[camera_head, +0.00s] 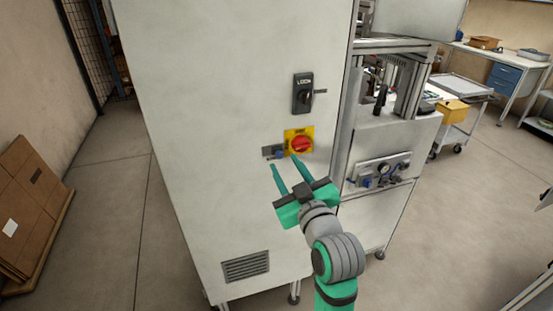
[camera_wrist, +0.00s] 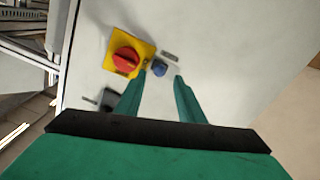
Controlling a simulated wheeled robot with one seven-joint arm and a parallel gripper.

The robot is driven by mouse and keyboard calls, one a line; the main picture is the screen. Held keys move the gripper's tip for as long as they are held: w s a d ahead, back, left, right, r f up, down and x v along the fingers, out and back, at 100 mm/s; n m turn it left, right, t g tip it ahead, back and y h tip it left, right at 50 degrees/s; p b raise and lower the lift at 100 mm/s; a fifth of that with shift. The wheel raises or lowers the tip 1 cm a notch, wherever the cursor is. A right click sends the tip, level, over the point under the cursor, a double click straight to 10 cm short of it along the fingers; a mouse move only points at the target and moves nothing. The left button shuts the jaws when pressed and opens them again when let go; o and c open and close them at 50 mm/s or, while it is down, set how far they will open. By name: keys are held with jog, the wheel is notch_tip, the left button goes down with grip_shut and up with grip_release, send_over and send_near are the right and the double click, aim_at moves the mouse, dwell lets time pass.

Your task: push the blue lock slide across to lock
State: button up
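The blue lock slide (camera_head: 279,154) is a small blue knob on a grey plate (camera_head: 267,151) on the cabinet front, left of the red rotary switch (camera_head: 301,144) on its yellow plate. In the wrist view the blue slide (camera_wrist: 159,69) sits between the lines of my two fingers, beside the yellow plate (camera_wrist: 141,52). My gripper (camera_head: 284,171) has its green fingers spread apart with nothing between them. The fingertips are just below the slide in the head view. Whether they touch the cabinet I cannot tell.
A black lock handle (camera_head: 303,93) sits above the red switch; it shows dark near my finger in the wrist view (camera_wrist: 110,99). A machine with a gauge panel (camera_head: 382,170) stands to the right. Cardboard (camera_head: 30,215) leans at the far left.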

aim_at(280, 156)
jog(key=shift+x, duration=2.1)
